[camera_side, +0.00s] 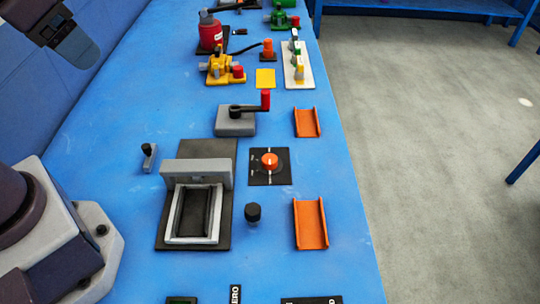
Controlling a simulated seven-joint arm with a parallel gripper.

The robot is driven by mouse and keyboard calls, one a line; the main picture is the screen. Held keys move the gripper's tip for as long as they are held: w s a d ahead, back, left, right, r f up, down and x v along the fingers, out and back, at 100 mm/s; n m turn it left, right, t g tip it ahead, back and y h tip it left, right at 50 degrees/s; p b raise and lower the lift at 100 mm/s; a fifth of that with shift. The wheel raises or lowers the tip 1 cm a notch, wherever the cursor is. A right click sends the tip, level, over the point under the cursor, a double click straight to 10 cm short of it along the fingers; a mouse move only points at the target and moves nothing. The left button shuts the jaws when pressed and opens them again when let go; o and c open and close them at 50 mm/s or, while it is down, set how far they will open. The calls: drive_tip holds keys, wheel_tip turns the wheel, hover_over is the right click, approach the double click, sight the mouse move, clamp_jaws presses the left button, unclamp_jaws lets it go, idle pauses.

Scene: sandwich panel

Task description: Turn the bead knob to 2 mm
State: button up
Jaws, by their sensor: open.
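The bead knob, an orange-capped knob (270,160) with a dark rim, sits on a black square dial plate (257,179) in the middle of the bench. Pale marks show on the plate, but they are too small to read, so I cannot tell the knob's setting. My gripper (47,34) is at the upper left edge, partly cut off, dark and small. It is open, well away from the knob and not touching anything.
A grey press-like fixture (168,215) stands left of the dial, with a black knob (253,212) below. Orange trays (311,225) lie to the right. A grey block with a red-tipped lever (235,122) stands above. The blue bench (110,150) has clear room at left.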

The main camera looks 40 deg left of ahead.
drive_tip(key=w+d+f+m+g, duration=0.1)
drive_tip(key=w+d+f+g, duration=0.1)
drive_tip(key=w+f, duration=0.3)
drive_tip(key=w+d+f+m+g, duration=0.1)
drive_tip(key=w+d+f+g, duration=0.2)
drive_tip(key=w, duration=0.4)
drive_tip(key=n, duration=0.2)
approach(270, 158)
wheel_tip(270, 158, down, 9)
drive_tip(key=shift+f, duration=0.15)
drive_tip(key=c, duration=0.9)
